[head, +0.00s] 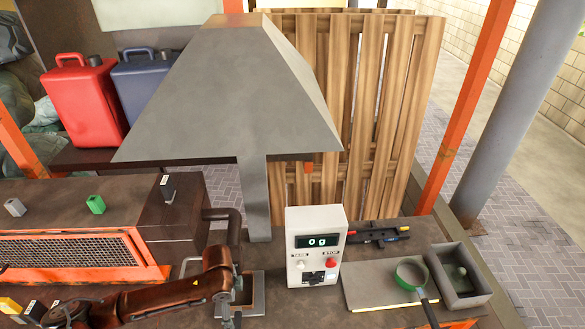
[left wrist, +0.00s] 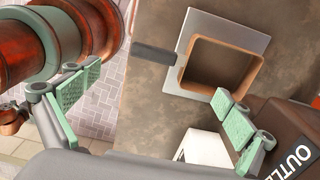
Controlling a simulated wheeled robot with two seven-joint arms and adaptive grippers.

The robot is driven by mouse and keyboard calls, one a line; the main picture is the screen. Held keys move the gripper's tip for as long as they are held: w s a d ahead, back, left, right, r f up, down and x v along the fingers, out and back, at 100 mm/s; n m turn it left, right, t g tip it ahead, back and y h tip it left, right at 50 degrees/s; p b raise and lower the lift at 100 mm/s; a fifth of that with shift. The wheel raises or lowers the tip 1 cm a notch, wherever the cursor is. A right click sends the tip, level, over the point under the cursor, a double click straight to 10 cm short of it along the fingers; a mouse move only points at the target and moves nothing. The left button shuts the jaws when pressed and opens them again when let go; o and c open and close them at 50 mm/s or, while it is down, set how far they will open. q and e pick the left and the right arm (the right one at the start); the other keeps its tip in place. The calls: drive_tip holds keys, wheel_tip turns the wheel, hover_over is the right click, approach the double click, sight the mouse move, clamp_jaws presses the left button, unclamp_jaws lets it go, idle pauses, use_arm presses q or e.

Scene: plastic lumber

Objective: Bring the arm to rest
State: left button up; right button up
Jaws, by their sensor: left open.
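My left arm (head: 160,300) reaches in from the lower left of the head view, low over the bench. Its gripper is hard to make out there. In the left wrist view my left gripper (left wrist: 158,108) is open, its two green-padded fingers wide apart with nothing between them. Below the fingers lies brown bench surface, with a square-holed grey plate (left wrist: 205,25) beyond. The plate also shows in the head view (head: 258,292), partly hidden by the arm. My right gripper is not in view.
A grey hood (head: 230,95) rises behind. A green pan (head: 410,272) and grey tray (head: 483,295) sit at right. A machine with orange grille (head: 75,255) is at left.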

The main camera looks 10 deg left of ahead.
use_arm(q)
drive_tip(key=s+d+f+n+t+h, duration=0.3)
drive_tip(key=s+d+f+n, duration=0.15)
drive_tip(key=d, duration=0.35)
drive_tip(key=s+a+f+n+y, duration=0.2)
drive_tip(key=s+a+n+y, duration=0.2)
drive_tip(key=s+a+n, duration=0.9)
wheel_tip(320, 180, down, 34)
drive_tip(key=s+a+f+m+b, duration=0.1)
drive_tip(key=s+a+m+b, duration=0.15)
drive_tip(key=b, duration=0.35)
drive_tip(key=s+f+g+b, duration=0.1)
drive_tip(key=s+f+b, duration=0.1)
drive_tip(key=s+f, duration=0.8)
drive_tip(key=s+f+m+g+b, duration=0.1)
drive_tip(key=s+f+b, duration=0.2)
drive_tip(key=s+f, duration=0.7)
wheel_tip(320, 180, down, 5)
drive_tip(key=shift+d+r+h+b, duration=0.15)
drive_tip(key=shift+d+h+b, duration=0.2)
drive_tip(key=shift+d+h, duration=0.05)
